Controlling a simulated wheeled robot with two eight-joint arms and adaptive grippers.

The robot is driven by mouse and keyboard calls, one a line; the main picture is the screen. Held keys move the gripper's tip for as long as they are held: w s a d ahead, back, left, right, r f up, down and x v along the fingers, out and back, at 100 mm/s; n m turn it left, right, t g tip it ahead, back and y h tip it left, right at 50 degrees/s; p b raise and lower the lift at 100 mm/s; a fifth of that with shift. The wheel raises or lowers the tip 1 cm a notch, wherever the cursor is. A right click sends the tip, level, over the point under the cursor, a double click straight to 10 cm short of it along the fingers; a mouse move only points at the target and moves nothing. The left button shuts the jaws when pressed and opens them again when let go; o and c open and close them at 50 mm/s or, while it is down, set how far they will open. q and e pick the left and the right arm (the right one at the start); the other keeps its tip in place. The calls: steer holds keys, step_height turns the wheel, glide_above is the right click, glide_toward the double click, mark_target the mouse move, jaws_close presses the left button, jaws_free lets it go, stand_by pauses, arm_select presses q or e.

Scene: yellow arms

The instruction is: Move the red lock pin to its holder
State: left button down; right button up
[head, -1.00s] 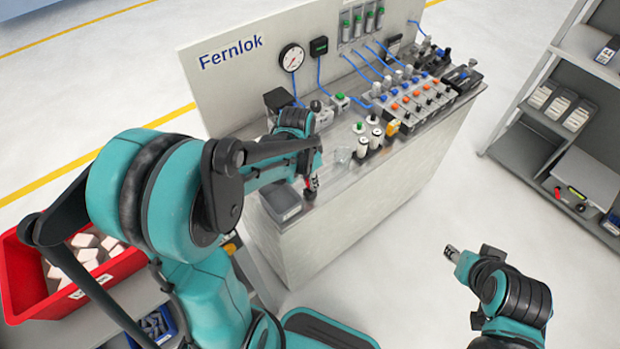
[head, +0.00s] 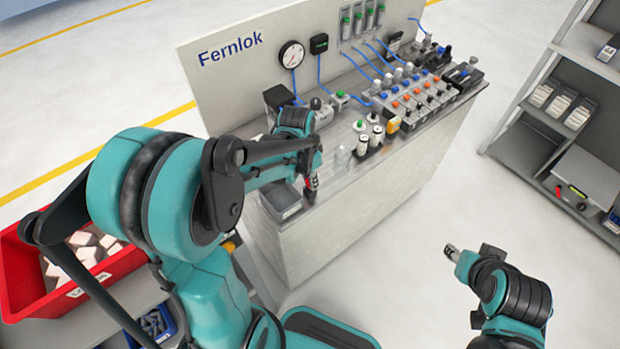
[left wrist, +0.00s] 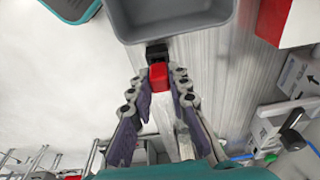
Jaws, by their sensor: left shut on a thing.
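My left gripper (head: 312,184) is low over the front left of the bench, its fingers pointing down. In the left wrist view its fingertips (left wrist: 159,82) are on either side of the red lock pin (left wrist: 158,73), and it is shut on it. A small black block (left wrist: 157,52) shows right beside the pin's far end; I cannot tell whether it is part of the pin or the holder. The pin is mostly hidden by the fingers in the head view. My right gripper (head: 453,253) is off the bench over bare floor; its jaws are too small to read.
A grey tray (head: 283,207) sits on the bench corner close to my left gripper; it also fills the top of the left wrist view (left wrist: 125,22). A red bin (head: 120,272) is at left.

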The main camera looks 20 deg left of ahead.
arm_select(q)
steer(key=shift+f+b, duration=0.5)
steer(key=shift+f, duration=0.15)
steer(key=c, duration=1.4)
jaws_free()
steer(key=shift+o, duration=0.2)
steer(key=shift+r, duration=0.1)
step_height(320, 180, up, 9)
steer(key=p, duration=0.7)
